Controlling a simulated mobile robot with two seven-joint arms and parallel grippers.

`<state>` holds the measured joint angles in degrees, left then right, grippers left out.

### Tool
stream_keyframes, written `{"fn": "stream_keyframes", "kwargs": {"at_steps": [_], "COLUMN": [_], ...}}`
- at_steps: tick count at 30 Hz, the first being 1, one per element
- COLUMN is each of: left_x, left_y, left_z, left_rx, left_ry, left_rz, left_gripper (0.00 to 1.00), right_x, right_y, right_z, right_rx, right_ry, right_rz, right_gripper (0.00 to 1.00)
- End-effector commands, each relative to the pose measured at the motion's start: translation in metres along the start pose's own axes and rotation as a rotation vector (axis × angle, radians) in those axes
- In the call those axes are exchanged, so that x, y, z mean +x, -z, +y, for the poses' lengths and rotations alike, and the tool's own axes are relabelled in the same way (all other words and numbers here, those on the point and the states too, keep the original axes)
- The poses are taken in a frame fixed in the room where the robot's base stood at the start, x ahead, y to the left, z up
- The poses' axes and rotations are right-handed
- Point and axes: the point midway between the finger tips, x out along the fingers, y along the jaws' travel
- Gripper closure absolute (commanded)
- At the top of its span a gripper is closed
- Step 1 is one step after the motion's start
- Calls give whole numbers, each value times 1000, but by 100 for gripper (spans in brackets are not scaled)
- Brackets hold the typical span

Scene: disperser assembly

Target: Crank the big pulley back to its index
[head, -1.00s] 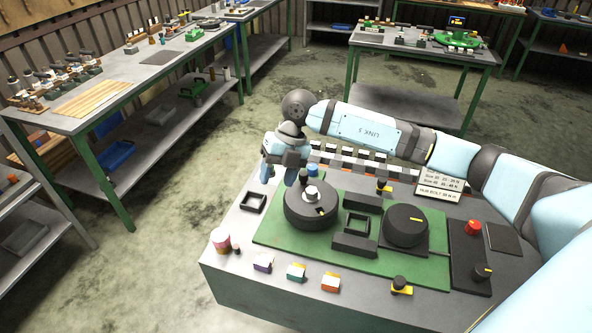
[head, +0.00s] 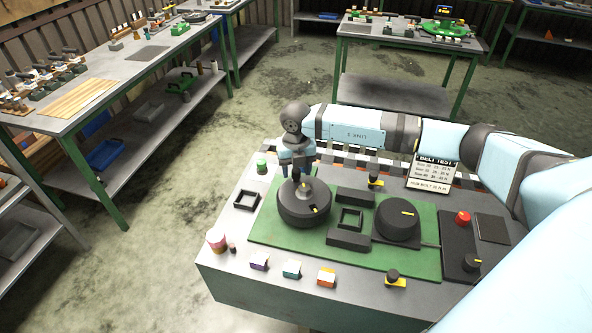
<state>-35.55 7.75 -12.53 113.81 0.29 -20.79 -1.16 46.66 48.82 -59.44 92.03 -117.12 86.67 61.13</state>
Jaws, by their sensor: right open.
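The big pulley (head: 300,214) is a black round drum on the left part of the green board (head: 278,246). It has a grey hub on top and a small yellow mark (head: 316,210) on its right front side. My right gripper (head: 297,178) points down over the pulley's back part, with its jaws open. The crank knob seen earlier on the back of the pulley is hidden, and I cannot tell whether it stands between the fingers. A second black drum (head: 397,219) with a yellow line on top sits at the right of the board. My left gripper is not in view.
Black blocks (head: 348,240) and a square frame stand between the drums. A red button (head: 462,218) and a black knob (head: 472,263) are at the right. A sign (head: 432,174) stands behind. Small coloured blocks (head: 292,269) line the front. A green cylinder (head: 262,162) stands at back left.

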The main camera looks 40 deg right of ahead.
Motion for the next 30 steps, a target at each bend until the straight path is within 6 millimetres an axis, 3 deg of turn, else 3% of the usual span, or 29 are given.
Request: {"fn": "stream_keyframes", "kwargs": {"at_steps": [6, 15, 22, 30], "left_x": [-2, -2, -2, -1], "left_y": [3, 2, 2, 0], "left_z": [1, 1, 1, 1], "left_rx": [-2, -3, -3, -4], "left_ry": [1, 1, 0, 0], "left_rz": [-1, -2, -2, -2], "left_gripper": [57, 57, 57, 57], "right_x": [18, 20, 20, 21], "right_y": [0, 0, 0, -2], "right_z": [0, 0, 0, -1], "right_rx": [-1, -1, -1, -6], "right_ry": [-1, -1, -1, -2], "right_rz": [1, 0, 0, 0], "right_gripper": [48, 48, 100, 100]}}
